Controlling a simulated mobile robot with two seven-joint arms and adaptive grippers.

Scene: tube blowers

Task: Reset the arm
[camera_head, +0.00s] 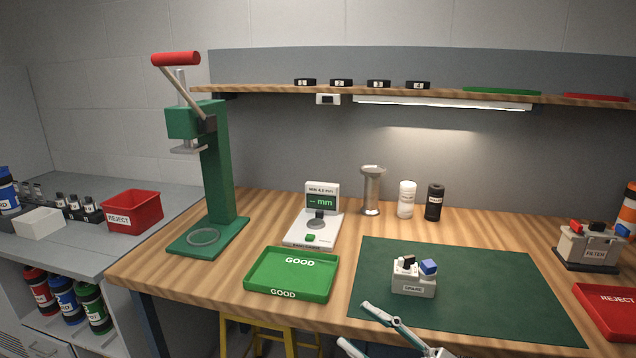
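My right gripper (354,326) comes in at the bottom edge, over the front edge of the wooden workbench (345,270). Its two grey-green fingers are spread apart, with nothing between them. Most of the hand and arm is cut off below the picture. My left gripper is not in view. A green arm press (222,170) stands at the bench's left end. Its lever, with a red handle (176,58), is raised up and to the left. A ring lies on the press base, with nothing standing on it.
A green GOOD tray (252,276), a white mm gauge (304,240) and a green mat (490,305) are on the bench. A grey spare-parts block (414,287) stands on the mat near my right gripper. A red REJECT tray (592,302) and FILTER box (588,250) are at right.

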